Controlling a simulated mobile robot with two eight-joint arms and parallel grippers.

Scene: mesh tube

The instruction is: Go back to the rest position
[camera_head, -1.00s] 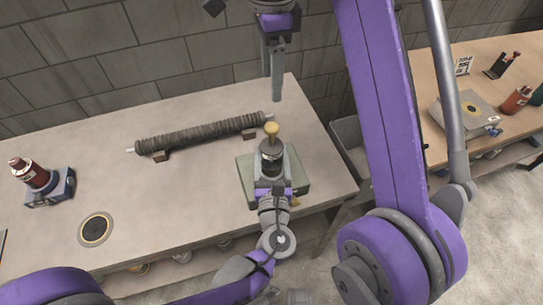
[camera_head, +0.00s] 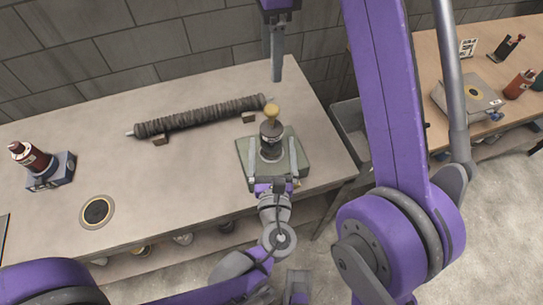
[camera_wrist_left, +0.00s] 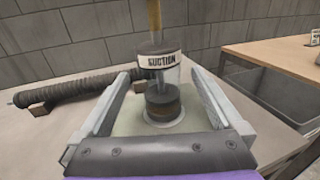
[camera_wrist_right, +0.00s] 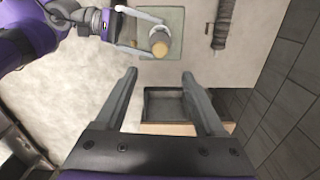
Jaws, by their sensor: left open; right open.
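My left gripper (camera_head: 273,168) is open, its fingers on either side of a suction cylinder (camera_head: 271,138) with a yellow knob. In the left wrist view the cylinder (camera_wrist_left: 160,85), labelled "SUCTION", stands upright on a green mat, with gaps to both fingers (camera_wrist_left: 160,100). The green mat (camera_head: 246,152) lies at the table's right part. My right gripper (camera_head: 276,55) hangs high near the back wall, above and beyond the cylinder. In the right wrist view its fingers (camera_wrist_right: 160,85) are wide apart and empty, with the cylinder (camera_wrist_right: 158,42) and my left gripper (camera_wrist_right: 120,32) farther off.
A dark ribbed tube (camera_head: 200,117) lies on small blocks at the back of the table (camera_head: 120,180). A red bottle on a blue base (camera_head: 40,165) and a round disc (camera_head: 97,211) are at left. A grey bin (camera_head: 350,128) stands between this table and a wooden table (camera_head: 425,60).

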